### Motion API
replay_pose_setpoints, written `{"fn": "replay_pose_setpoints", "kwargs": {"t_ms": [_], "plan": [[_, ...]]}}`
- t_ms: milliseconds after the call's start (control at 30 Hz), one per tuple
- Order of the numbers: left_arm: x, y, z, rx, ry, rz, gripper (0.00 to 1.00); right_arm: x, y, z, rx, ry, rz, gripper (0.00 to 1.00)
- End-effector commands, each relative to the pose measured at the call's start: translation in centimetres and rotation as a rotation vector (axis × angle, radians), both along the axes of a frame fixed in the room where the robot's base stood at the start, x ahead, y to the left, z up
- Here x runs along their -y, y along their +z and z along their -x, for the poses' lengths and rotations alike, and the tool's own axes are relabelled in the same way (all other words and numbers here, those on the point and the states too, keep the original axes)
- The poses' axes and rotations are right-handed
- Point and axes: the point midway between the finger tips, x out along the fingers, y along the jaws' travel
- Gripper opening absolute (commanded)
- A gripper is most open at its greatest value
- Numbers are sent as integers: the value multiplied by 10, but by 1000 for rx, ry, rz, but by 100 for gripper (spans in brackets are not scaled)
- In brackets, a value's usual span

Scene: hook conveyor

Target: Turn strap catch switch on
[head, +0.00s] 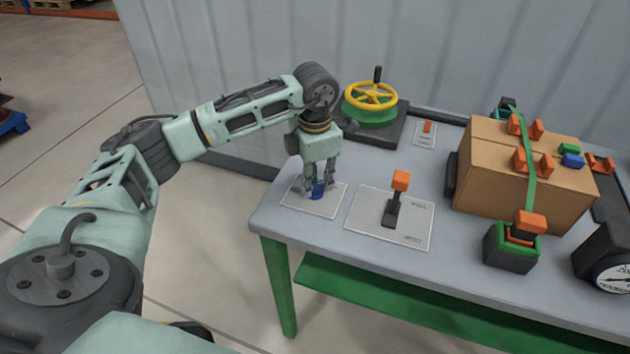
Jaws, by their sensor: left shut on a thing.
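My left gripper (319,185) reaches down from above at the table's left front corner. It is shut on a small blue knob (317,191) on a pale plate (302,205). The fingers hide part of the knob, so its turn position cannot be told. An orange switch (427,127) sits on a small pale plate at the back of the table. I cannot read a label that tells which control is the strap catch switch. My right gripper is not in view.
Right of the gripper stands an orange-topped lever (400,182) on a plate. Behind is a yellow handwheel (371,96). A cardboard box (490,175) with a green strap (531,165) stands at right, near a green-and-black buckle block (511,248) and a gauge (613,275).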

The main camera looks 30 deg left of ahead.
Motion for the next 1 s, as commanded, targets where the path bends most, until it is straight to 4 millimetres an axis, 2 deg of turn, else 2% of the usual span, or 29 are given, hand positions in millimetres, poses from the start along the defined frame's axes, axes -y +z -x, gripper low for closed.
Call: {"fn": "replay_pose_setpoints", "kwargs": {"t_ms": [300, 333, 533, 833, 1000], "plan": [[-1, 2, -1, 4, -5, -1, 0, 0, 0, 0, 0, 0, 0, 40], [-1, 2, -1, 4, -5, -1, 14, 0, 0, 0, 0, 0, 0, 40], [0, 1, -1, 3, -3, -1, 31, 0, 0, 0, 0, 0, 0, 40], [0, 1, 0, 1, -3, 0, 31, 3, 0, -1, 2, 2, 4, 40], [0, 17, -1, 4, -3, 1, 31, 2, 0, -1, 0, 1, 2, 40]]}}
